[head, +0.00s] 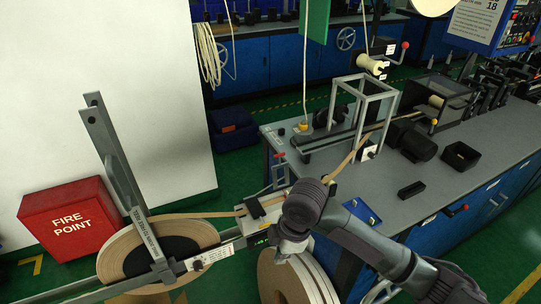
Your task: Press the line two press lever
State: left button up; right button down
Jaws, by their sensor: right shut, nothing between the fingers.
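My right gripper (284,254) hangs at the end of my dark arm, low in the middle of the head view. It is shut and empty, above the large tape rolls (297,280) on the floor side of the bench. No lever can be read as line two. A red-tipped lever (279,156) shows at the near left bench corner, up and left of my gripper. My left gripper is not in view.
A tape reel (202,231) on a grey stand is at left, its tape running to a grey guide block (264,206). The bench (440,181) carries a metal frame (362,95) and black boxes. A red FIRE POINT box (72,219) stands by the white wall.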

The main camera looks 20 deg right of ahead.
jog(key=s+d+f+m+t, duration=0.25)
jog(key=s+f+m, duration=0.65)
jog(key=s+m, duration=0.5)
jog(key=s+d+f+g+h, duration=0.1)
jog(key=s+d+f, duration=0.15)
jog(key=f, duration=0.95)
jog(key=s+d+f+g+h, duration=0.1)
jog(key=s+f, duration=0.3)
jog(key=f, duration=0.8)
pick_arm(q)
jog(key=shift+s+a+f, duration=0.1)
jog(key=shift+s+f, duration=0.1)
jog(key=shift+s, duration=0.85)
pick_arm(e)
jog(key=s+d+f, duration=0.2)
jog(key=s+f, duration=1.3)
jog(key=shift+s+d+g, duration=0.2)
jog(key=shift+s+g, duration=0.15)
